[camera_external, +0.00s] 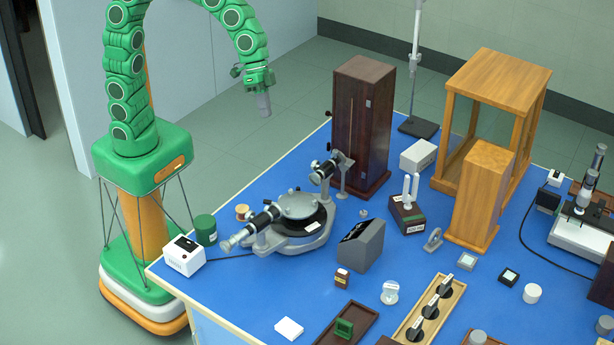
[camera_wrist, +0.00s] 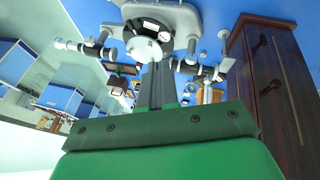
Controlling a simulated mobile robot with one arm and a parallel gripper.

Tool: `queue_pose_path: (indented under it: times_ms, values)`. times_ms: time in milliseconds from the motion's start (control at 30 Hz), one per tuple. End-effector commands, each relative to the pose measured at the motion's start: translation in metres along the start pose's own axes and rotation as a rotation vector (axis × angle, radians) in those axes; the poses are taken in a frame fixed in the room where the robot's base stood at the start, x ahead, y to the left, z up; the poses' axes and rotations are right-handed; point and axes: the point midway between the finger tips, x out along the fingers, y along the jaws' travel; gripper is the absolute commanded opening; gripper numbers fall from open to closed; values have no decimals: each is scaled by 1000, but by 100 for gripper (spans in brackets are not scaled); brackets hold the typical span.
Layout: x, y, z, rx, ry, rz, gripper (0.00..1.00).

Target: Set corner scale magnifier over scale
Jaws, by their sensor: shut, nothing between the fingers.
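My gripper (camera_external: 264,104) hangs pointing down beyond the bench's back left edge, shut and empty; its fingers (camera_wrist: 156,82) lie together in the wrist view. The spectrometer (camera_external: 300,207) stands on the blue bench, with a round table, dark circle and two telescope tubes; it also shows in the wrist view (camera_wrist: 178,20). A small white plate (camera_external: 313,226) lies on its dark circle, perhaps the scale. A small grey ring-shaped piece (camera_external: 433,240) stands on the bench right of centre. I cannot tell whether it is the magnifier. My gripper touches none of these.
A tall dark cabinet (camera_external: 362,125) stands behind the spectrometer, also in the wrist view (camera_wrist: 280,90). A grey sloped box (camera_external: 361,245), green jar (camera_external: 204,230) and white box (camera_external: 184,256) stand around it. Wooden trays line the front. Some blue bench is clear front left.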

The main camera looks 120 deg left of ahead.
Motion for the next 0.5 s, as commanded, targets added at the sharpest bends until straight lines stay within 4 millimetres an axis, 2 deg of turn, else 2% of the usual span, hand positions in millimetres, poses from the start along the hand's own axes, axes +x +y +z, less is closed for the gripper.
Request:
queue_pose_path:
  times_ms: [267,500]
  values:
    - [33,-8,-24,120,-38,103,0]
    - [62,-24,-40,212,-56,186,0]
